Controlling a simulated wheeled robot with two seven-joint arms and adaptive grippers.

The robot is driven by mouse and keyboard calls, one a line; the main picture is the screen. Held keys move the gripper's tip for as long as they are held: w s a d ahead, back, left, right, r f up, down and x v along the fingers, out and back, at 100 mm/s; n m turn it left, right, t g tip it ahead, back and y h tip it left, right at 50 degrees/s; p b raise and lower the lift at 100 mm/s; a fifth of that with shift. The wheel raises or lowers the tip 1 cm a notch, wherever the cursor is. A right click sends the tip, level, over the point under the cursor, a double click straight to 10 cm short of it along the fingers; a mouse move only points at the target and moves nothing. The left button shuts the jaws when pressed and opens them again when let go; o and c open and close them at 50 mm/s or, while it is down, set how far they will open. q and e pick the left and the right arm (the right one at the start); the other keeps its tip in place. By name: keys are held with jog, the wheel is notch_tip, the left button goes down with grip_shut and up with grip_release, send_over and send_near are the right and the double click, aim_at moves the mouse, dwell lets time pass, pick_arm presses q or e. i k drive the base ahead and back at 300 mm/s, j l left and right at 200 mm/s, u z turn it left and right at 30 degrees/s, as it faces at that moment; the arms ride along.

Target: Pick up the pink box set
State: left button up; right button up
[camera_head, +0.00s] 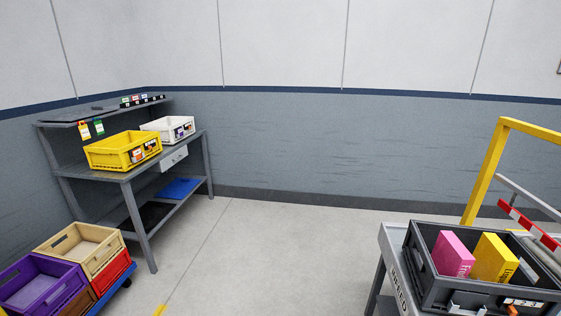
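A pink box (453,253) stands upright in a dark grey crate (424,262) at the lower right. A yellow box (493,259) stands beside it on the right, in the same crate. Their lower parts are hidden by the crate's front wall. The crate rests on a grey cart or table (392,262). Neither of my grippers can be made out in this view.
A grey workbench (118,173) against the wall at left holds a yellow crate (123,151) and a white crate (168,128). Purple (42,288) and tan (84,246) crates are at lower left. A yellow railing (487,170) rises behind the dark crate. The middle floor is clear.

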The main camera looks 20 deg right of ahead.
aim_at(450, 257)
jog(key=i+z, duration=0.2)
jog(key=z, duration=0.25)
jog(key=i+j+z, duration=0.15)
jog(key=z, duration=0.3)
jog(key=i+j+z, duration=0.2)
jog(key=z, duration=0.25)
jog(key=i+j+z, duration=0.2)
jog(key=z, duration=0.25)
jog(key=i+j+z, duration=0.4)
jog(key=j+z, duration=0.2)
jog(key=i+j+z, duration=0.15)
jog(key=j+z, duration=0.15)
jog(key=j, duration=0.15)
